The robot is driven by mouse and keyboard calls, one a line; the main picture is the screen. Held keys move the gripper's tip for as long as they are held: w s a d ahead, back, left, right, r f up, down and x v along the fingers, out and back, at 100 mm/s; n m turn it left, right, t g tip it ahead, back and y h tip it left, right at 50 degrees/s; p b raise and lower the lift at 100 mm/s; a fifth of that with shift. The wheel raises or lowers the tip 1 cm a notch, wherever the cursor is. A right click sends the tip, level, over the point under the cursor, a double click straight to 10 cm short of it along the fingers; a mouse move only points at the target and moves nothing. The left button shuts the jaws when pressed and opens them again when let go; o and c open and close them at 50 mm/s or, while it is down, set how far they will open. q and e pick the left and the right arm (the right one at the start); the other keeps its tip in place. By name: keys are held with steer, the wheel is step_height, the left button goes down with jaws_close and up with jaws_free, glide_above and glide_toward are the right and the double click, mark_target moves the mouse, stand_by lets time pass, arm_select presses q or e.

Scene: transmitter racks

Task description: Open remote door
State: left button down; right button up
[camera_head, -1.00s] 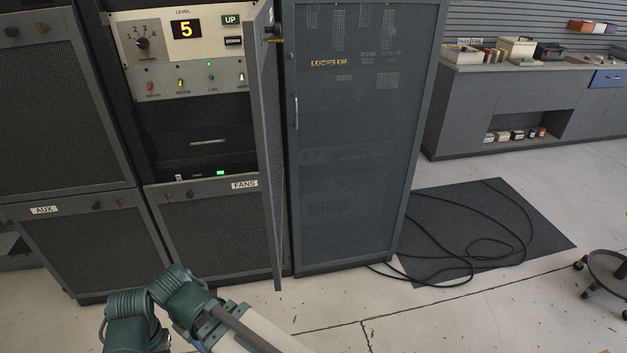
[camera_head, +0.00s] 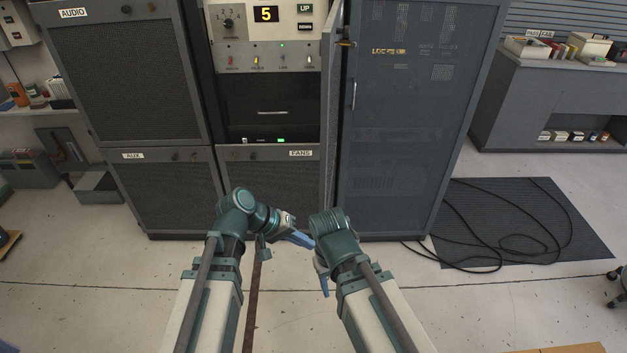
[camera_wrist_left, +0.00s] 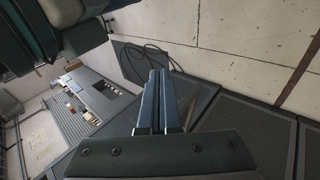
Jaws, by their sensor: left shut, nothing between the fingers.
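No label reading "remote" can be made out. A tall grey door (camera_head: 329,110) stands swung open, seen nearly edge-on, at the right side of the middle rack with the level panel (camera_head: 264,35); a brass-coloured latch (camera_head: 346,43) sticks out near its top. My left gripper (camera_head: 308,243) is shut and empty, its blue fingers low in front of the racks and apart from the door. In the left wrist view its fingers (camera_wrist_left: 158,75) lie side by side. My right gripper (camera_head: 322,275) shows only as a bit of blue beside its wrist; its fingertips are unclear.
The right rack's mesh door (camera_head: 400,130) is closed, with a vertical handle (camera_head: 353,95). Closed AUDIO (camera_head: 135,70), AUX (camera_head: 170,190) and FANS (camera_head: 275,180) panels stand left and below. Black cables (camera_head: 500,235) lie on a dark mat (camera_head: 545,215) at right. The floor in front is open.

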arm_select(q)
steer(key=w+a+r+n+t+h+b, duration=0.5)
steer(key=w+a+r+n+t+h, duration=0.15)
steer(key=w+a+r+t, duration=0.4)
steer(key=w+d+g, duration=0.1)
steer(key=w+d, duration=0.5)
steer(key=d, duration=0.5)
steer(key=shift+w+d+f+n, duration=0.15)
steer(key=shift+w+f+n, duration=0.2)
steer(key=shift+w, duration=0.05)
arm_select(e)
step_height(320, 180, down, 7)
steer(key=shift+r, duration=0.2)
